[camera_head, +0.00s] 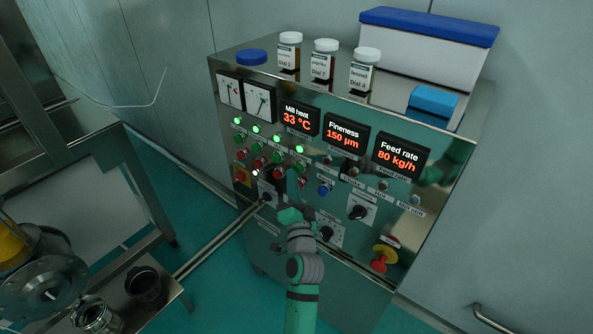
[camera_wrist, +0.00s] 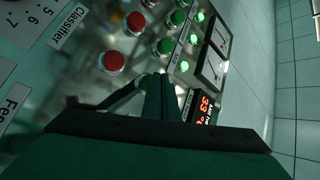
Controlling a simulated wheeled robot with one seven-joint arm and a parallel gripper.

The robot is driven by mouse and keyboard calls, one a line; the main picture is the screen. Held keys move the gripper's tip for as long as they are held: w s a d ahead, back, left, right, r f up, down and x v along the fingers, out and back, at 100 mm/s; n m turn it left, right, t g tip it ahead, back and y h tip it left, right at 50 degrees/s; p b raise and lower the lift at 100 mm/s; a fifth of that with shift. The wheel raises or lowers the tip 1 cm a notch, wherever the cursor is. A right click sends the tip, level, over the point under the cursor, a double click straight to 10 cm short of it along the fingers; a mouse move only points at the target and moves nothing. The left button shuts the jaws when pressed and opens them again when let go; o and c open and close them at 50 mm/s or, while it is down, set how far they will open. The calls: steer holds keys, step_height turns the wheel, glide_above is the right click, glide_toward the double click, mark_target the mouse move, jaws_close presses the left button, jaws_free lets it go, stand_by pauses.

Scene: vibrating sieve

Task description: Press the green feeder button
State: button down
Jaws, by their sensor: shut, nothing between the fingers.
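The control panel carries a row of green buttons with red buttons below them and lit green lamps above. In the head view my gripper (camera_head: 281,186) is in front of the lower right part of these rows and partly covers them. In the wrist view my gripper (camera_wrist: 158,80) is shut and empty, its fingertips close to a green button (camera_wrist: 145,80) that they partly hide. Two other green buttons (camera_wrist: 164,46) (camera_wrist: 178,17) and two red buttons (camera_wrist: 112,61) (camera_wrist: 136,22) show clearly. The button labels are too small to read; I cannot tell whether the fingertips touch.
A blue button (camera_head: 323,190), black dials (camera_head: 358,212) and a red emergency stop (camera_head: 379,264) on a yellow base sit on the panel. Lit displays (camera_head: 344,136) are above. Jars (camera_head: 324,60) and a blue-lidded box (camera_head: 427,50) stand on top. A metal bench (camera_head: 150,318) is at left.

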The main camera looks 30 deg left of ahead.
steer(key=shift+s, duration=0.5)
steer(key=s, duration=0.5)
steer(key=shift+a, duration=0.25)
stand_by(0.9)
steer(key=s+d+f+h, duration=0.2)
steer(key=s+d+f, duration=0.25)
steer(key=d, duration=0.25)
steer(key=s+d+f+t+h, duration=0.1)
steer(key=s+d+f+h, duration=0.2)
steer(key=d+f, duration=0.4)
steer(key=s+d+f+h, duration=0.2)
steer(key=s+d+f, duration=0.2)
steer(key=d, duration=0.4)
steer(key=s+d+n+h, duration=0.1)
steer(key=s+d+h, duration=0.1)
steer(key=s+d, duration=0.2)
steer(key=s+d+n+g+h, duration=0.1)
steer(key=s+d, duration=0.4)
steer(key=s, duration=0.6)
steer(key=s+d+n+h, duration=0.1)
steer(key=s+d+h, duration=0.2)
steer(key=s+d, duration=0.2)
steer(key=s, duration=0.3)
steer(key=shift+s+f+n, duration=0.2)
steer(key=shift+n, duration=0.1)
